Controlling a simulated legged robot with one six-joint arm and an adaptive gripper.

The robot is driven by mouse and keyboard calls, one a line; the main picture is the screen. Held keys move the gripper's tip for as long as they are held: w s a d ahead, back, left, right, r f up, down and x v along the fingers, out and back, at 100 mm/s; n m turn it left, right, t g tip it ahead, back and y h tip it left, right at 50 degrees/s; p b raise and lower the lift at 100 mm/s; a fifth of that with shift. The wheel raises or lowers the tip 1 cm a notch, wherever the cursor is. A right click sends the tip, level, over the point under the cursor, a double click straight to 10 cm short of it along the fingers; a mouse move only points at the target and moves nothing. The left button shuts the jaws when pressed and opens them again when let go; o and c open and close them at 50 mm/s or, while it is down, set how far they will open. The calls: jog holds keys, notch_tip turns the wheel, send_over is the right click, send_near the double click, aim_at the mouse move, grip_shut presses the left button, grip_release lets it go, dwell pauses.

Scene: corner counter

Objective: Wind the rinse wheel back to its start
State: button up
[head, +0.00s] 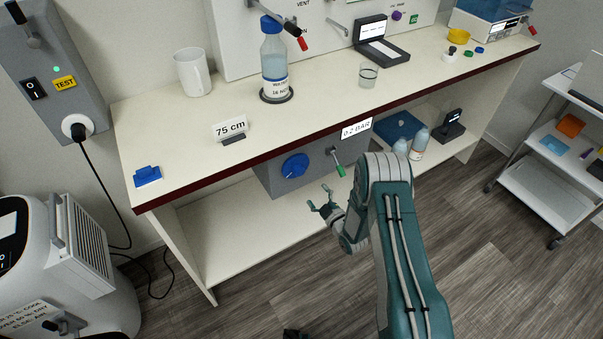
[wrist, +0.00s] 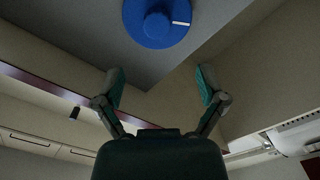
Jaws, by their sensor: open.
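The blue wheel (head: 295,166) is on the front of a grey box (head: 275,182) under the counter, taken here as the rinse wheel. In the wrist view the wheel (wrist: 157,22) has a raised centre knob and a white mark on its right side in the picture. My gripper (head: 322,199) is below and a little right of the wheel in the head view, apart from it. In the wrist view my gripper (wrist: 160,80) has its two fingers spread, with nothing between them, and the wheel lies beyond the fingertips.
A green-handled lever (head: 338,164) sticks out right of the wheel, below the "0.2 BAR" label (head: 356,129). The dark red counter edge (head: 250,164) overhangs the box. The lower shelf (head: 235,240) is bare at left; bottles (head: 418,141) stand at right.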

aim_at(301, 172)
jog(key=w+a+m, duration=0.2)
jog(key=w+m, duration=0.1)
jog(key=m, duration=0.3)
jog(key=w+a+m, duration=0.2)
jog(key=w+m, duration=0.1)
jog(key=m, duration=0.2)
jog(key=w+a+m, duration=0.2)
jog(key=w+m, duration=0.1)
jog(key=m, duration=0.3)
jog(key=shift+w+r+m, duration=0.15)
jog(key=shift+w+m, duration=0.15)
jog(key=shift+c, duration=0.3)
jog(key=c, duration=1.1)
